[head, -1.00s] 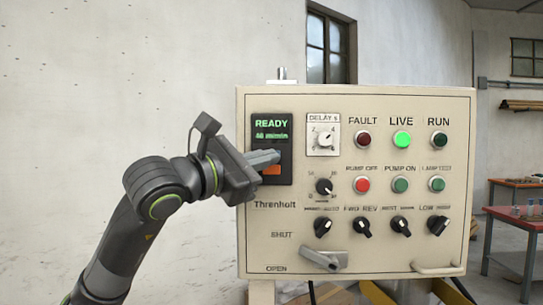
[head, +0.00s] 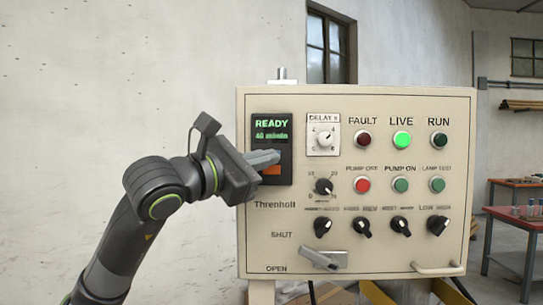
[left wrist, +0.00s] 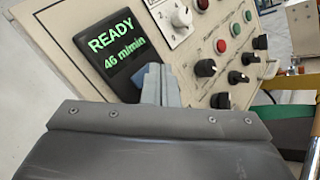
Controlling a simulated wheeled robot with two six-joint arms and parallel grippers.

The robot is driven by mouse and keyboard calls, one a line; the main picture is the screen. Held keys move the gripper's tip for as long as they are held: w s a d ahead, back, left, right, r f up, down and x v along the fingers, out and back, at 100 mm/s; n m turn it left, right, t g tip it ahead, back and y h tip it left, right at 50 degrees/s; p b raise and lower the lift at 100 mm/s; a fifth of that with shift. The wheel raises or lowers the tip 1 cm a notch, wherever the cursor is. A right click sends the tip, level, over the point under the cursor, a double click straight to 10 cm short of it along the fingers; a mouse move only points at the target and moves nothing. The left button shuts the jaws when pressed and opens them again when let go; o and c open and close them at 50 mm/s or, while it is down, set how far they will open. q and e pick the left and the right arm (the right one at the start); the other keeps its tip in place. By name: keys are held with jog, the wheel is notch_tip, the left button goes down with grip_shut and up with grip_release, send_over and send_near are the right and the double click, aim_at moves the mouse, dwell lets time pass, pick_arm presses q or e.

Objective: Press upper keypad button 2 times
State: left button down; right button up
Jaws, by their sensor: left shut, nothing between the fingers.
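The keypad unit is a dark display panel (head: 271,128) at the upper left of the cream control box, reading READY in green. In the left wrist view the display (left wrist: 112,48) reads READY, 46 m/min. My left gripper (head: 277,156) is shut and empty, its fingertips in front of the lower part of the panel. An orange button (head: 271,170) shows just below the fingers. In the left wrist view a small blue patch (left wrist: 139,76) shows beside the fingertips (left wrist: 155,70); the fingers hide the area around it. I cannot tell whether the tips touch a button.
The cream box (head: 455,200) also carries a delay dial (head: 324,138), lamps, push buttons and black knobs to the right. A grey lever (head: 323,259) sticks out at the bottom. A red table (head: 515,215) stands at the right.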

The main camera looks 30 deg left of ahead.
pick_arm(q)
jog(key=shift+w, duration=0.1)
dwell(0.3)
jog(key=shift+w+a, duration=0.15)
jog(key=shift+w, duration=0.2)
jog(key=shift+w+a, duration=0.25)
jog(key=shift+w, duration=0.1)
dwell(0.7)
jog(key=shift+s+b, duration=0.1)
jog(key=shift+b, duration=0.2)
jog(key=shift+s+d+b, duration=0.35)
jog(key=shift+s+d, duration=0.05)
jog(key=shift+s, duration=0.25)
jog(key=s, duration=0.1)
jog(key=s+d, duration=0.1)
jog(key=s, duration=0.1)
jog(key=s+d+b, duration=0.1)
jog(key=shift+s, duration=0.25)
